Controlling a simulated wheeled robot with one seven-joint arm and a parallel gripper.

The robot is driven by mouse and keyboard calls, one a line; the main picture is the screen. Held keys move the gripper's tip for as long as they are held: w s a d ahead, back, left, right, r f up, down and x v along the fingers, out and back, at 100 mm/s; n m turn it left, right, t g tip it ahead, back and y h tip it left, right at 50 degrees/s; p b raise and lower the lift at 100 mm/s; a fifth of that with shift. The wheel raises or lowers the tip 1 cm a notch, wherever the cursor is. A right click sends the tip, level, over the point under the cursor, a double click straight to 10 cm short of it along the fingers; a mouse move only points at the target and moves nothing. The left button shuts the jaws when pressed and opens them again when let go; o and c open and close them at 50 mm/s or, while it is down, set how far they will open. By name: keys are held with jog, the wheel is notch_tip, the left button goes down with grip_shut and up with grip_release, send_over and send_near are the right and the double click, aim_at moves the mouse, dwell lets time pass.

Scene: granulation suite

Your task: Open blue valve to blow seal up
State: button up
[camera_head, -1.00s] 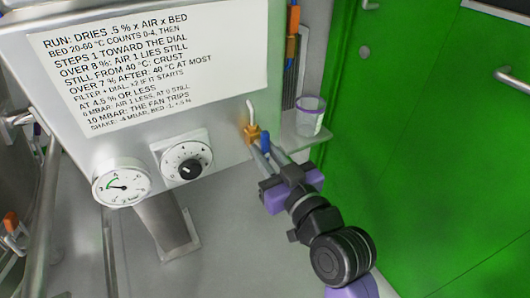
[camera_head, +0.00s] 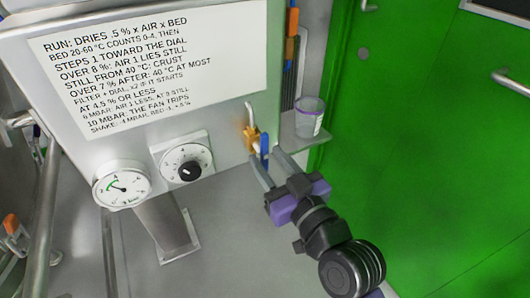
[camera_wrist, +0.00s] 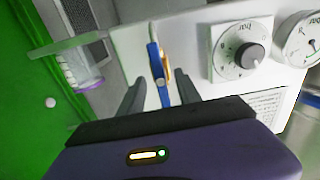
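The blue valve lever (camera_head: 264,148) hangs down beside a brass valve body (camera_head: 250,138) at the right edge of the grey panel. In the wrist view the blue lever (camera_wrist: 153,62) lies along the brass body (camera_wrist: 166,62), with its lower end between my finger lines. My gripper (camera_head: 264,159) is open just below and in front of the lever, one finger on each side. In the wrist view the fingers (camera_wrist: 160,82) stand apart with a gap on both sides of the lever. I cannot tell how deep the lever's tip sits between them.
A dial knob (camera_head: 188,170) and a round pressure gauge (camera_head: 122,187) sit on the panel left of the valve. A clear cup (camera_head: 309,117) stands on a small shelf (camera_head: 302,140) close to the right of the valve. A green door (camera_head: 420,150) fills the right side.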

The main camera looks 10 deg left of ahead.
jog(key=v, duration=0.5)
jog(key=shift+s+d, duration=0.15)
jog(key=shift+s, duration=0.1)
jog(key=s+d+f+m+t+h, duration=0.1)
jog(key=s+d+m+t+h, duration=0.1)
jog(key=s+d+m+h, duration=0.3)
jog(key=s+d+f+m+t+h, duration=0.15)
jog(key=s+d, duration=0.25)
jog(key=d, duration=0.4)
jog(key=s+d+f+g+h, duration=0.1)
jog(key=s+d+f, duration=0.15)
jog(key=s, duration=0.55)
jog(key=s+d+f+g+h, duration=0.1)
jog(key=s+d+f, duration=0.15)
jog(key=s, duration=0.55)
jog(key=s+d+f+g+h, duration=0.2)
jog(key=s+f, duration=0.1)
jog(key=s, duration=0.6)
notch_tip(320, 180, up, 28)
jog(key=p, duration=2.8)
jog(key=shift+w, duration=0.45)
